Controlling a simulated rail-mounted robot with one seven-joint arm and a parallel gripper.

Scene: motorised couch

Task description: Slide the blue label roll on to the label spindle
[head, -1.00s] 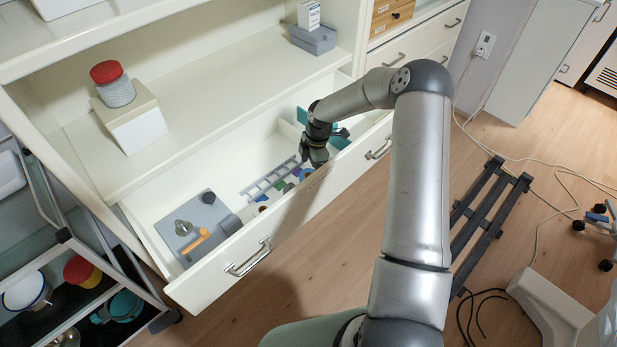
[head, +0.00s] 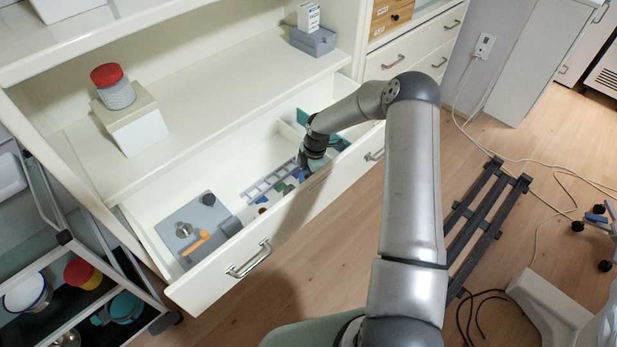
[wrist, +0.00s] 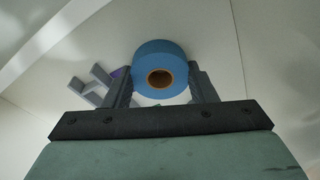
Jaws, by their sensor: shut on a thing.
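The blue label roll (wrist: 161,70) is between the two fingers of my gripper (wrist: 162,84) in the wrist view, with its brown core facing the camera. My gripper is shut on it. In the head view my gripper (head: 311,163) is low inside the open drawer, at its right part, and the roll cannot be made out there. A grey plate (head: 190,250) lies at the drawer's left end, with a short silver post (head: 183,230), a dark knob and an orange piece. I cannot tell for certain which part is the label spindle.
A grey ladder-shaped rack (head: 268,184) lies in the drawer between the plate and my gripper, with small coloured pieces beside it. The drawer front (head: 285,215) and a teal piece (head: 338,143) are close to my gripper. A white box with a red-lidded jar (head: 117,92) stands on the shelf above.

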